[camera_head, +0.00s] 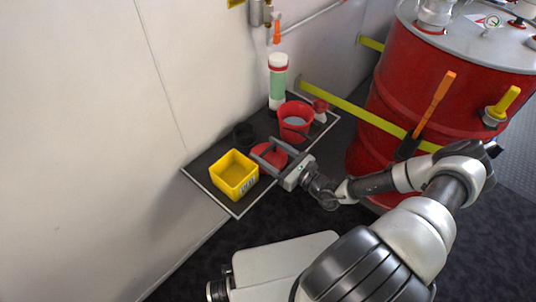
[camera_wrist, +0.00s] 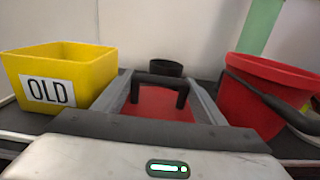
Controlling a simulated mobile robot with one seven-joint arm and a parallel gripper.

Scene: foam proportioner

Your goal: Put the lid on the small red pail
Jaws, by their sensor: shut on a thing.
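The small red pail (camera_head: 294,122) stands open at the back of the dark mat; its red wall (camera_wrist: 246,103) is at the right of the wrist view. A flat red lid (camera_head: 270,154) lies between my gripper's fingers, left of and nearer than the pail. In the wrist view the red lid (camera_wrist: 155,103) shows under a dark arched piece, perhaps its handle. My gripper (camera_head: 264,147) is shut on the lid, its fingers reaching toward the wall. I cannot tell whether the lid touches the mat.
A yellow bin (camera_head: 233,176) marked OLD stands close left of my gripper. A black cup (camera_head: 243,133) is behind the lid. A green-and-white bottle (camera_head: 278,82) and a small red-topped item (camera_head: 320,108) stand by the pail. A red drum (camera_head: 440,85) is at right.

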